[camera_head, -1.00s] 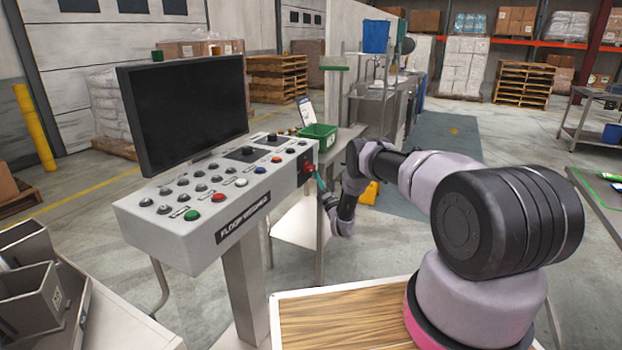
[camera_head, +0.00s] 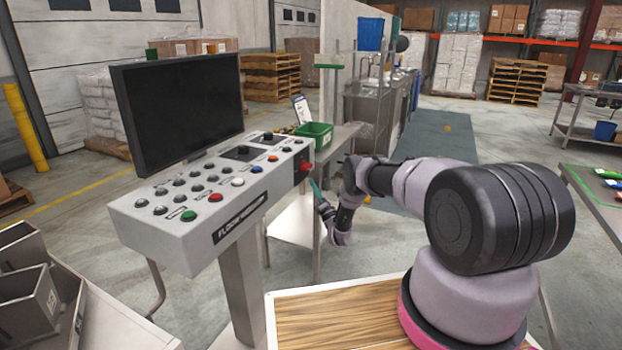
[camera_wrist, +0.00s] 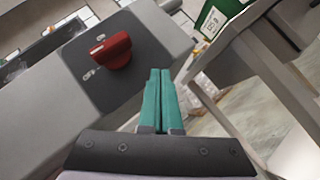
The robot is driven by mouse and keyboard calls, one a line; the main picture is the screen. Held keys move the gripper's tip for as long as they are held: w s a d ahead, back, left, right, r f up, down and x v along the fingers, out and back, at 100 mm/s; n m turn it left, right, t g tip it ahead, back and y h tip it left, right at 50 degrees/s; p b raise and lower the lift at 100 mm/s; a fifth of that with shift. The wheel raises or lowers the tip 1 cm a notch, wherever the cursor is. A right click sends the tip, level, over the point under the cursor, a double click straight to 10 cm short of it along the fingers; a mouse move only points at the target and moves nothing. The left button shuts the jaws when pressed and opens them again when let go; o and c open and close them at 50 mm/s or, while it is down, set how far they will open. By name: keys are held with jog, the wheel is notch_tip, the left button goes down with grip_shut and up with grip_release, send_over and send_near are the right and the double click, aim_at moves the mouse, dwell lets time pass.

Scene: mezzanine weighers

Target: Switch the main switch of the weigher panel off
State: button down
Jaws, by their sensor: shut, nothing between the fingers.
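The weigher panel (camera_head: 160,225) is a grey console with a dark screen and rows of buttons. Its main switch (camera_wrist: 112,50) is a red rotary handle on a dark plate at the panel's end face; it also shows small in the head view (camera_head: 306,167). My gripper (camera_wrist: 160,72) has teal fingers, shut together and empty. In the wrist view the fingertips are to the right of the red handle, apart from it. In the head view the gripper (camera_head: 314,186) is just off the panel's right end.
A green bin (camera_head: 316,134) stands on a table (camera_head: 345,134) behind the panel's right end; table legs show close by in the wrist view. Grey bins (camera_head: 35,310) are at the lower left. A side table (camera_head: 595,200) is at the right. The floor between is open.

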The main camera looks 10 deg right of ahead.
jog(key=s+d+f, duration=0.4)
jog(key=d+f, duration=0.1)
jog(key=f, duration=0.1)
jog(key=shift+s+d, duration=0.15)
jog(key=shift+f, duration=0.1)
